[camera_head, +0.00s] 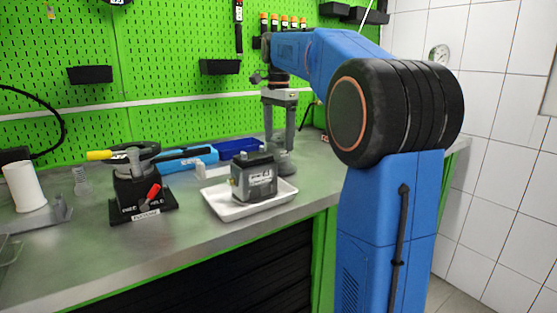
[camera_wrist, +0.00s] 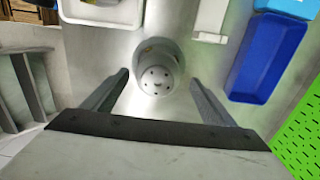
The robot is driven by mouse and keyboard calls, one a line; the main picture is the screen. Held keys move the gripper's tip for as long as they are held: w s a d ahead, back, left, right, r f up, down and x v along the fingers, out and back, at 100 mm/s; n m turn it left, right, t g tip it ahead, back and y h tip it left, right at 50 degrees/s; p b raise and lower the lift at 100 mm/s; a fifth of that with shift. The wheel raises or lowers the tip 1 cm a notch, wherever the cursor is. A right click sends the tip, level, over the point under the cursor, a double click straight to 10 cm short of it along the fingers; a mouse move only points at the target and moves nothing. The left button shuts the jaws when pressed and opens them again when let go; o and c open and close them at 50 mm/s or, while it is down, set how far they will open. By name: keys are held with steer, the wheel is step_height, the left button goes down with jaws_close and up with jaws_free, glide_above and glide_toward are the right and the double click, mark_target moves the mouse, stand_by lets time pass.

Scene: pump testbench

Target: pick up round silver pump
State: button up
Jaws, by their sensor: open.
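The round silver pump (camera_wrist: 157,72) stands upright on the metal bench in the wrist view, its round top with small dark holes facing my camera. It lies between the two fingers of my gripper (camera_wrist: 159,79), with a visible gap on each side. In the head view, my gripper (camera_head: 280,140) points down with its fingers apart. The silver pump (camera_head: 284,166) shows there at the lower ends of the fingers, partly hidden behind the grey boxy pump. My gripper is open and holds nothing.
A white tray (camera_head: 228,211) with a grey boxy pump (camera_head: 256,178) stands just in front. A dark blue bin (camera_head: 238,149) and a light blue box (camera_head: 188,158) lie behind. A black fixture (camera_head: 138,190) stands left. The green pegboard (camera_head: 160,45) closes the back.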

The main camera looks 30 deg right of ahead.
mark_target(279, 156)
steer(key=shift+s+a+f, duration=0.1)
steer(key=shift+f, duration=1.3)
steer(key=shift+s+f, duration=0.1)
steer(key=shift+f, duration=1.25)
steer(key=shift+r, duration=0.1)
jaws_close()
